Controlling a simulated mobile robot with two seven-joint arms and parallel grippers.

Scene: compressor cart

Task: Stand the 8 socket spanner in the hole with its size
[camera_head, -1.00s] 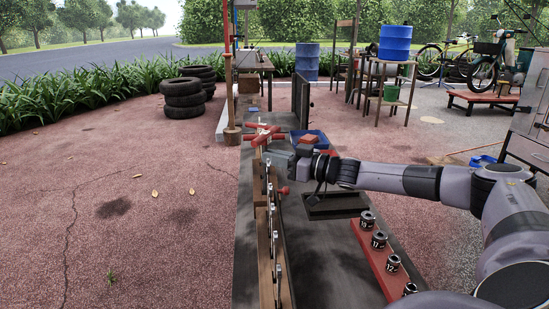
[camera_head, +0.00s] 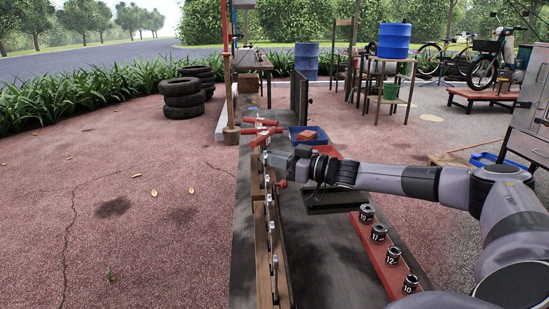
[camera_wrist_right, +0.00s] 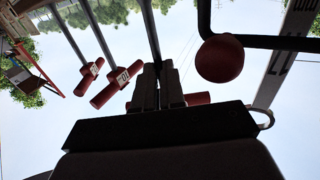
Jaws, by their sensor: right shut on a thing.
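Red T-handled socket spanners (camera_head: 262,124) stand in a cluster at the far end of the bench in the head view. In the right wrist view two of them (camera_wrist_right: 91,76) (camera_wrist_right: 117,84) carry white size labels, which I cannot read surely. My right gripper (camera_head: 270,158) is beside this cluster; in its wrist view the fingers (camera_wrist_right: 158,84) are shut on a dark shaft (camera_wrist_right: 150,30). A bit of red handle (camera_wrist_right: 197,98) shows behind the fingers, so it looks like a spanner; its size label is hidden. I cannot make out the holes. My left gripper is not in view.
A long wooden rail (camera_head: 262,235) with upright metal pieces runs along the bench's left side. A red strip (camera_head: 374,250) holds several numbered black sockets on the right. A blue tray (camera_head: 316,139) lies beyond my gripper. A red ball knob (camera_wrist_right: 220,58) is close to the fingers.

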